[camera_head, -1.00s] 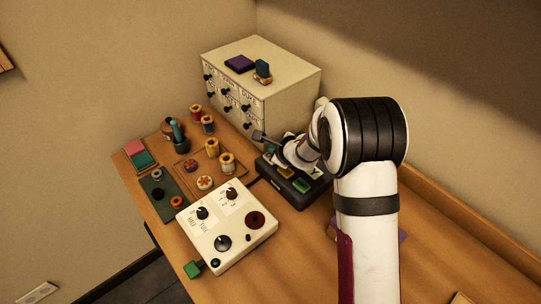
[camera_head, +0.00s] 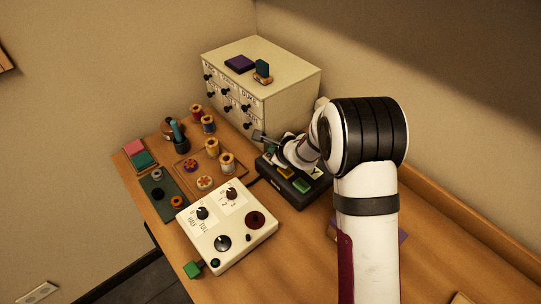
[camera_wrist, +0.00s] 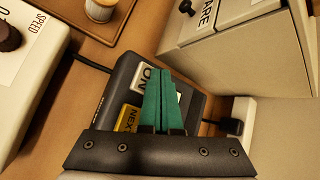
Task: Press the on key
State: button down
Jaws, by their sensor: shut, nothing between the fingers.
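The on key is a pale key marked "ON" (camera_wrist: 147,77) on a black key box (camera_wrist: 120,80). It shows in the wrist view, partly covered by my gripper's green fingers. My gripper (camera_wrist: 158,72) is shut and empty, its fingertips over or in front of the on key. I cannot tell whether they touch it. A yellow key marked "NEXT" (camera_wrist: 127,117) sits nearer on the same box. In the head view the key box (camera_head: 299,201) is partly hidden behind my arm, and my gripper (camera_head: 260,136) is over its far side.
A white control box with knobs (camera_head: 227,228) stands left of the key box. A small drawer cabinet (camera_head: 290,95) stands close behind. Thread spools (camera_head: 212,147) and a tray (camera_head: 190,168) lie to the left. A cable (camera_wrist: 90,62) runs from the key box.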

jog(key=shift+f, duration=0.1)
dwell(0.4)
jog(key=shift+f, duration=0.35)
jog(key=shift+f, duration=0.5)
dwell(0.5)
jog(key=shift+r, duration=0.9)
jog(key=shift+r, duration=0.15)
jog(key=shift+r, duration=2.9)
